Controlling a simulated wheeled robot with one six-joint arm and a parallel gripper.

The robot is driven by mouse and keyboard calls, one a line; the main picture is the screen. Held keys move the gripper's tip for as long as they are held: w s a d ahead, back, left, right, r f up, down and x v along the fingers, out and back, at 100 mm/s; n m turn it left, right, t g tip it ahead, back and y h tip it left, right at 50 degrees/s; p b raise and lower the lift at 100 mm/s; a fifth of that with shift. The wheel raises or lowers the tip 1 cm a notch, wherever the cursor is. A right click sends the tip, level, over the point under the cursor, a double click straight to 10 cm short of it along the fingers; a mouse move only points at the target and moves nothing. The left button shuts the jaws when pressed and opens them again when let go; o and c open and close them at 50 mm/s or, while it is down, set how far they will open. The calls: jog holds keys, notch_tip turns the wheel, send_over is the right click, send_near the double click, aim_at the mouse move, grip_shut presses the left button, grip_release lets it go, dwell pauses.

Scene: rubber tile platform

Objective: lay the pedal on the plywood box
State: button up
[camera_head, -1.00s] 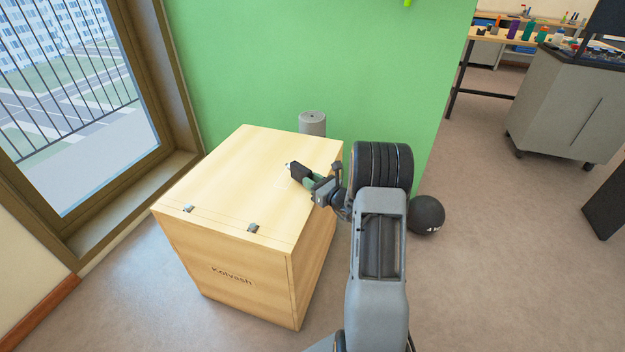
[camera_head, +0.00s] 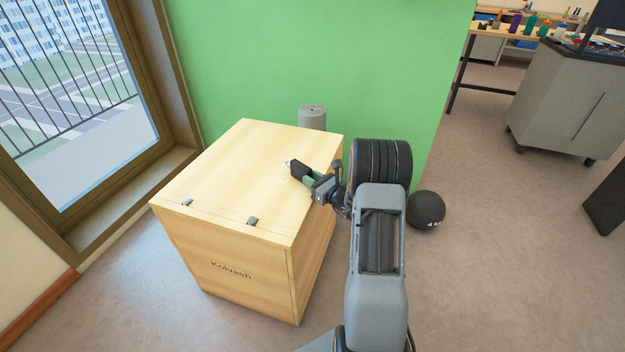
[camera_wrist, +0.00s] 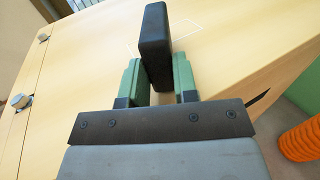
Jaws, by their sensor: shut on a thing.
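The pedal is a small black block (camera_head: 299,169) with a pale tip. It also shows in the wrist view (camera_wrist: 154,45), standing upright on its narrow side between the green fingers. My gripper (camera_head: 311,179) is shut on it, over the right part of the plywood box (camera_head: 235,160). The light wood top of the box shows beneath the pedal in the wrist view (camera_wrist: 85,70). A thin white outline is marked on that top, partly hidden behind the pedal. I cannot tell whether the pedal touches the top.
Two metal latches sit at the box's front edge. A grey cylinder (camera_head: 312,117) stands behind the box, before a green wall (camera_head: 300,60). A black ball (camera_head: 427,209) lies on the floor at right. An orange ribbed thing (camera_wrist: 300,141) shows beside the box. Most of the box top is clear.

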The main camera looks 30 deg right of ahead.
jog(key=shift+f, duration=0.15)
jog(key=o, duration=1)
jog(key=p+v, duration=0.2)
jog(key=v, duration=1.2)
jog(key=shift+a, duration=0.1)
jog(key=shift+w, duration=0.1)
